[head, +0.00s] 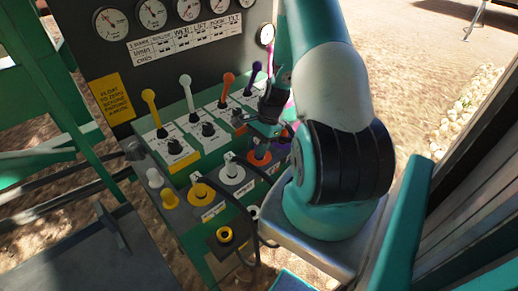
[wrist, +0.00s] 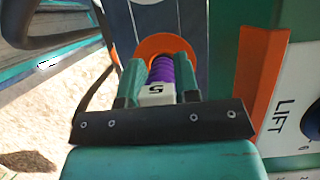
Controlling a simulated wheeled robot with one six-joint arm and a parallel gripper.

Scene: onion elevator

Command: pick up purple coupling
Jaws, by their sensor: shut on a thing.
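My gripper (wrist: 160,76) is shut on the purple coupling (wrist: 162,68) in the wrist view, with one finger on each side of it. The coupling has a ribbed purple body and a white part marked 5. An orange ring (wrist: 150,45) lies just behind its far end; I cannot tell whether they touch. In the head view my gripper (head: 283,130) is at the right end of the control panel, partly hidden behind my arm. Only a small purple patch (head: 284,147) shows beside it there.
Levers with yellow, white, orange and purple knobs stand along the panel (head: 200,128). Below are yellow (head: 200,190), grey (head: 232,174) and orange (head: 258,158) couplings with dark hoses. Gauges (head: 152,14) line the back board. A green post (head: 400,235) stands close at right.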

